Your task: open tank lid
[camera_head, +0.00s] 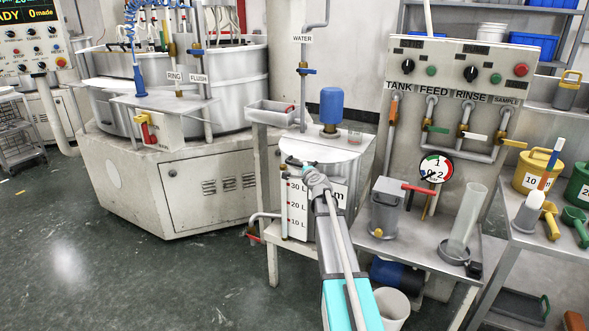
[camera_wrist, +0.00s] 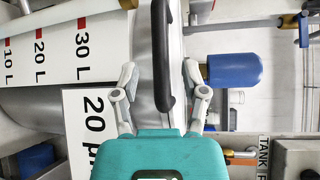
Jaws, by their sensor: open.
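The tank (camera_head: 298,222) is a pale upright vessel with red level marks from 10 L to 30 L and a "µm" label. Its grey lid (camera_head: 335,147) lies closed on top, below a blue motor (camera_head: 333,105). A black bar handle (camera_wrist: 159,60) on the lid's front edge shows in the wrist view. My gripper (camera_head: 316,172) is at the tank's upper front. In the wrist view my gripper (camera_wrist: 160,76) is open, its two fingers on either side of the handle. Whether a finger touches the handle cannot be told.
A steel tray (camera_head: 283,114) stands at the tank's back left. A panel with TANK, FEED and RINSE valves (camera_head: 455,75) rises at the right, above a small steel box (camera_head: 385,210) and a clear cylinder (camera_head: 467,218). A large lapping machine (camera_head: 190,180) stands left.

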